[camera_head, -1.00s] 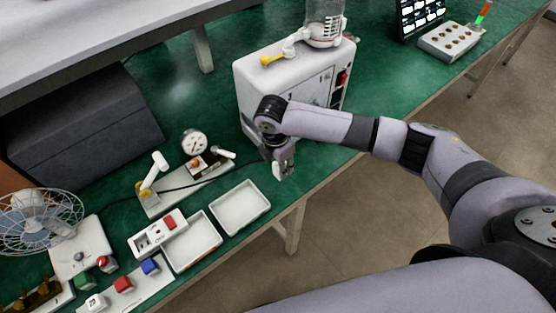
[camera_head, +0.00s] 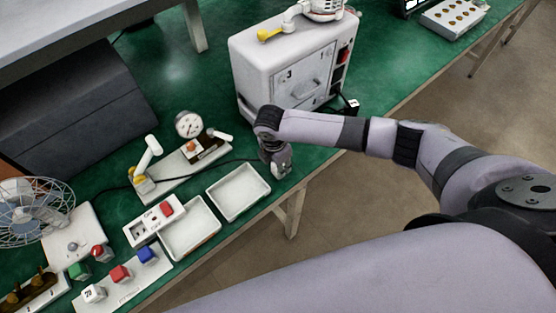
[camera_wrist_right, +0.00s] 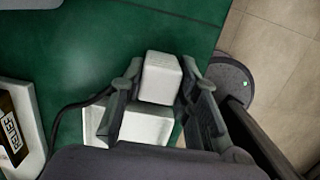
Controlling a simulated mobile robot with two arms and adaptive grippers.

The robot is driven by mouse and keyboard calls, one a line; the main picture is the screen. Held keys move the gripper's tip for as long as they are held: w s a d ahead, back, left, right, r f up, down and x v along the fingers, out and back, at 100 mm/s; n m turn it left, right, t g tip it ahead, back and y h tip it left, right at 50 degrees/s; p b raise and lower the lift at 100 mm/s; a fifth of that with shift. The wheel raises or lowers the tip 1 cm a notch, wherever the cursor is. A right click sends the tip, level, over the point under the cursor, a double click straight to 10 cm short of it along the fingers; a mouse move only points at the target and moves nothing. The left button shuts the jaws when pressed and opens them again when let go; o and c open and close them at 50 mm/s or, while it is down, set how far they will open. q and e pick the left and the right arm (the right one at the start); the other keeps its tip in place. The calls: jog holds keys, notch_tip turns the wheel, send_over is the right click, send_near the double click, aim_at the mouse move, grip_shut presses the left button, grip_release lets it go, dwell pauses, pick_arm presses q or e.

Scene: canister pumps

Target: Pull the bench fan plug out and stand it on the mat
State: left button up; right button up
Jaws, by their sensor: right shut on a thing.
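My right gripper (camera_head: 277,170) is low over the front edge of the green bench, right of the white trays. In the wrist view its fingers (camera_wrist_right: 160,90) are shut on a white block (camera_wrist_right: 161,76), which looks like the plug. A wider white shape (camera_wrist_right: 145,127) shows below it; I cannot tell if it is part of the plug. A black cable (camera_wrist_right: 72,106) runs left from there. In the head view a dark cable (camera_head: 228,162) runs from the gripper toward the bench fan (camera_head: 35,212). I cannot make out a separate mat. My left gripper is out of view.
Two white trays (camera_head: 262,207) (camera_head: 214,231) and a switched socket block (camera_head: 154,221) lie left of the gripper. A gauge board (camera_head: 183,175) stands behind them. A white cabinet (camera_head: 250,70) stands behind the gripper. Green bench (camera_head: 190,85) is clear left of the cabinet.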

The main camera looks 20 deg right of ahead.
jog(key=o, duration=1.2)
jog(key=shift+o, duration=0.2)
jog(key=shift+r, duration=0.1)
notch_tip(320, 180, up, 12)
jog(key=a, duration=0.1)
jog(key=shift+s+a, duration=0.15)
jog(key=shift+s, duration=0.15)
